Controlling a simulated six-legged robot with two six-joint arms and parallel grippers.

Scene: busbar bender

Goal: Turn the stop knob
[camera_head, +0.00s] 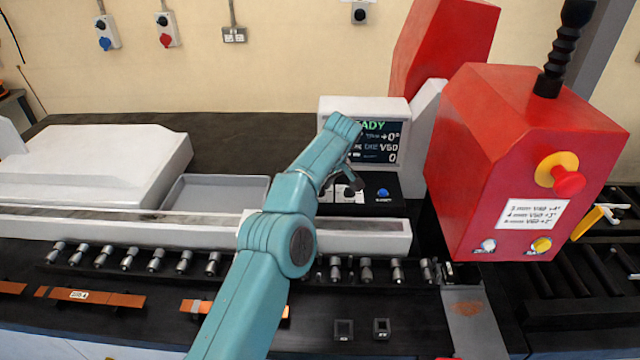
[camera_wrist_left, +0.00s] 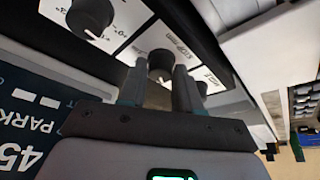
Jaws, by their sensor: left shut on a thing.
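The stop knob (camera_wrist_left: 160,62) is a black round knob with a white pointer line, on a pale panel (camera_wrist_left: 125,18) with printed labels in the left wrist view. In the head view my left gripper (camera_head: 347,184) is at the control panel below the display (camera_head: 378,140). My arm hides part of the display and panel, and the knob is hard to make out there. My right gripper is not in view.
Another black knob (camera_wrist_left: 91,17) sits beside the stop knob. A blue button (camera_head: 383,193) is right of my gripper. The red machine head (camera_head: 520,150) with a red emergency button (camera_head: 568,180) stands to the right. Copper bars (camera_head: 95,298) and rollers lie in front.

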